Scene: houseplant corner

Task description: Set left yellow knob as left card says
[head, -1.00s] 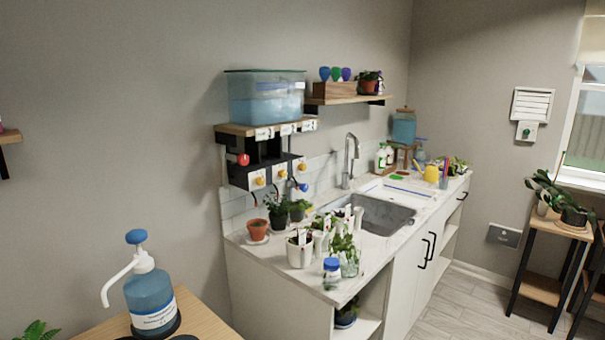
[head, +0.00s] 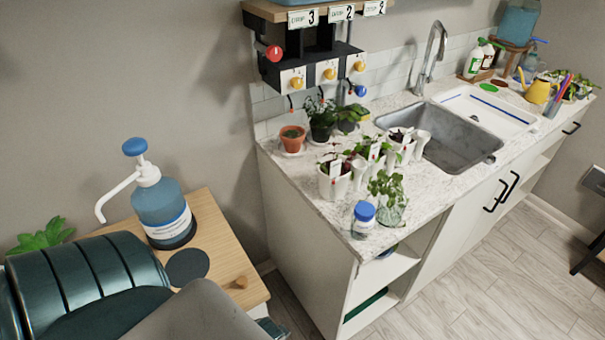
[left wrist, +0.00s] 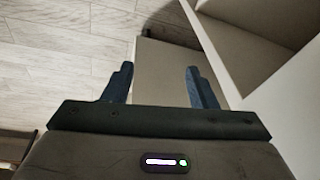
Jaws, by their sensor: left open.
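Three yellow knobs sit on white plates on a black panel on the wall above the counter. The left yellow knob (head: 296,82) is on the leftmost plate, below the left card (head: 303,18), which reads "DRIP 3". The middle card (head: 341,13) and right card (head: 375,8) each read "DRIP 2". My left gripper (left wrist: 160,85) is open and empty in the left wrist view, with floor and the cabinet side beyond it, far from the knobs. Its fingers do not show in the head view, where only my arm fills the lower left. My right gripper is not seen.
A red knob (head: 274,53) and a blue knob (head: 360,90) are on the same panel. Potted plants and a blue-lidded jar (head: 363,218) crowd the near counter (head: 300,185). A pump bottle (head: 162,208) stands on the wooden table (head: 222,240).

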